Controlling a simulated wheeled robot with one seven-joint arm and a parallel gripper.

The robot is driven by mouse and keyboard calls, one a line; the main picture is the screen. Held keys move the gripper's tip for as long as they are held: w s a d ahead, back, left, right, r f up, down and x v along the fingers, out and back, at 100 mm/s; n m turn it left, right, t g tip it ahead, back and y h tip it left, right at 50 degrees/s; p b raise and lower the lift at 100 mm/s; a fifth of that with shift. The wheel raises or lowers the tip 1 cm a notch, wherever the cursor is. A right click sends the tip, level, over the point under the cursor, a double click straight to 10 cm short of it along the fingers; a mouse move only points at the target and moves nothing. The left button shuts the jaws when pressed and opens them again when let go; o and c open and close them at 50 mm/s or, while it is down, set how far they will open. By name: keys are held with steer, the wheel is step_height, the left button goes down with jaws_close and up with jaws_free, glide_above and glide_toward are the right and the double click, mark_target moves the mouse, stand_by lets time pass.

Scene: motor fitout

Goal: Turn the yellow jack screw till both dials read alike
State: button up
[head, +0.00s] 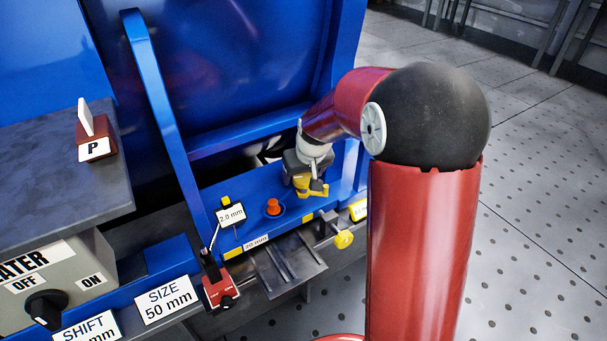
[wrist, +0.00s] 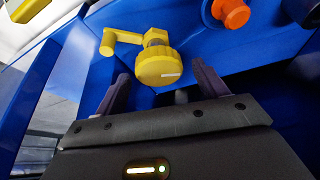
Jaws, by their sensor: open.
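A yellow screw head with a crank arm and a pale mark on its face shows in the wrist view (wrist: 158,68). It seems to be the yellow part (head: 317,191) under my gripper (head: 303,176) in the head view. In the wrist view my gripper (wrist: 163,88) is open, its two dark fingers on either side of the yellow head, apparently not touching it. A second yellow knob (head: 343,240) sits on a horizontal shaft at the front; which is the jack screw I cannot tell. A small display (head: 230,215) reads 2.0 mm. No second dial reading is clear.
An orange knob (head: 273,206) stands on the blue base left of my gripper. A red block (head: 220,288) with a thin post stands at the front. A grey grooved plate (head: 287,266) lies beside it. A blue upright (head: 160,105) rises at left. Floor at right is clear.

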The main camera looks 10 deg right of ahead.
steer(key=c, duration=1)
steer(key=shift+m+h, duration=0.3)
steer(key=shift+m, duration=0.6)
steer(key=o, duration=1)
steer(key=p+v, duration=0.1)
steer(key=v, duration=0.6)
steer(key=shift+s+r, duration=0.2)
steer(key=shift+r, duration=0.15)
